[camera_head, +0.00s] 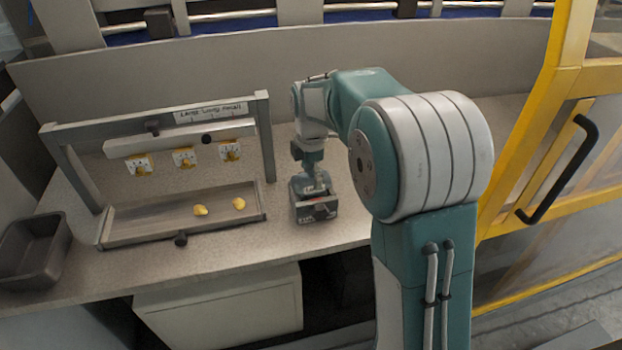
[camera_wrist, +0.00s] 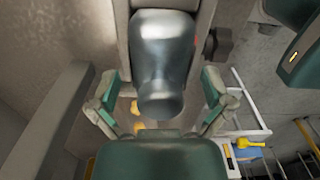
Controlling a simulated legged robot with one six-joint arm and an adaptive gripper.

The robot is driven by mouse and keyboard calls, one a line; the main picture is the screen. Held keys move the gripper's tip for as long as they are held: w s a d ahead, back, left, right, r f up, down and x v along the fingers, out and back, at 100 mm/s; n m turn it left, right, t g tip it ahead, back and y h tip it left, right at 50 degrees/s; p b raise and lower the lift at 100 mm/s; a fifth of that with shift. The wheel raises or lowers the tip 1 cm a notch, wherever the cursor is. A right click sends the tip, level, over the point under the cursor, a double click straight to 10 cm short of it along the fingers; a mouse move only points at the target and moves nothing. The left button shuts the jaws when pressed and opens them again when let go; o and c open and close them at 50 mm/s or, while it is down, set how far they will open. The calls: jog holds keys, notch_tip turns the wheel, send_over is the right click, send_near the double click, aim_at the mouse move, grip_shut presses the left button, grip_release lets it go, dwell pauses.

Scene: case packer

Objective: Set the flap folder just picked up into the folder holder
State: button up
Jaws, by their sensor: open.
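My gripper (camera_head: 309,182) is low over the bench, right of the framed rack, at the top of a small dark grey box with a lettered front (camera_head: 318,211). This box may be the folder holder; I cannot tell for sure. In the wrist view my gripper (camera_wrist: 160,103) has its two teal fingers spread wide. A smooth, shiny grey rounded piece (camera_wrist: 162,60) shows between them, perhaps the flap folder. The fingers look apart from its sides. Whether it rests in anything is hidden. The head view does not show the piece clearly.
The framed rack (camera_head: 265,130) holds several yellow-marked plates and a low tray (camera_head: 150,232) with two yellow pieces (camera_head: 201,210). A dark bin (camera_head: 35,250) stands at the left. A yellow-framed door (camera_head: 530,150) is at the right. A wall closes the back.

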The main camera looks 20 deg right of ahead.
notch_tip(320, 180, up, 11)
jog(key=shift+f, duration=0.15)
jog(key=s+r+m+t, duration=0.35)
jog(key=s+m, duration=0.55)
jog(key=s, duration=0.5)
jog(key=s+f+m+t, duration=0.2)
jog(key=s+f+m, duration=0.3)
jog(key=s+m, duration=0.5)
jog(key=s, duration=0.3)
jog(key=shift+s, duration=0.3)
jog(key=shift+c, duration=0.3)
dwell(0.5)
